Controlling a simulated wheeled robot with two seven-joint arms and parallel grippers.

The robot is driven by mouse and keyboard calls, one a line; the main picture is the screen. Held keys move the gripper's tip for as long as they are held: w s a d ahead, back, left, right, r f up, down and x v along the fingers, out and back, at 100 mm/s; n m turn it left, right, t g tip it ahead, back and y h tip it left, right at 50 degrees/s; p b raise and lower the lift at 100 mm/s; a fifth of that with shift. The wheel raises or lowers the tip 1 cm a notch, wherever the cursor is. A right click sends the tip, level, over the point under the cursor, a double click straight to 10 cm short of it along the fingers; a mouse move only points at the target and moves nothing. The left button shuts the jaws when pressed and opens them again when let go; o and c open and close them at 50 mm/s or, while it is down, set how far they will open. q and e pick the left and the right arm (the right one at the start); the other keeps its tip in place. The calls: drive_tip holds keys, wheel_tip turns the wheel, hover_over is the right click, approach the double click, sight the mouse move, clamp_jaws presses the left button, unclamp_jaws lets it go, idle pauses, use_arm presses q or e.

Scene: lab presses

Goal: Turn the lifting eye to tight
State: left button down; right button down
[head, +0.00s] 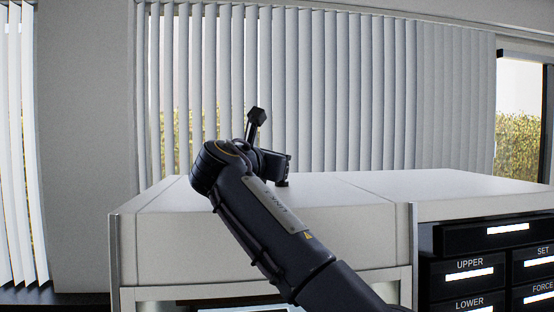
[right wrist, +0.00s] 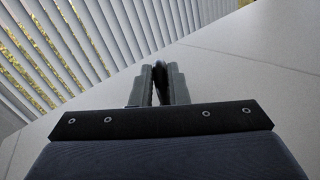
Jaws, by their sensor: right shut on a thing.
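My right gripper (head: 284,168) is low over the pale top surface, partly hidden behind my own wrist in the head view. In the right wrist view the right gripper (right wrist: 160,78) has its two grey fingers close together, shut on a small dark thing, the lifting eye (right wrist: 160,69). Only a thin dark part of the eye shows between the fingertips. Its ring shape and its seat are hidden, so I cannot tell how far it is turned or whether it sits flush. My left gripper is not in view.
The pale top (head: 350,205) is broad and clear around the gripper. At the right stands a dark drawer unit (head: 470,240) with labels UPPER, LOWER, SET and FORCE. Vertical blinds (head: 340,90) hang behind the top.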

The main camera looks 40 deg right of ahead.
drive_tip(key=shift+w+a+m+g+h, duration=0.15)
drive_tip(key=shift+m+g+h, duration=0.2)
drive_tip(key=shift+g, duration=0.25)
drive_tip(key=c, duration=1.5)
unclamp_jaws()
drive_tip(key=shift+o, duration=0.2)
drive_tip(key=b+v, duration=0.1)
drive_tip(key=v, duration=0.5)
drive_tip(key=shift+a+b, duration=0.3)
drive_tip(key=shift+b, duration=0.05)
drive_tip(key=shift+s+a+r, duration=0.1)
drive_tip(key=shift+s+a, duration=0.35)
drive_tip(key=shift+a, duration=0.05)
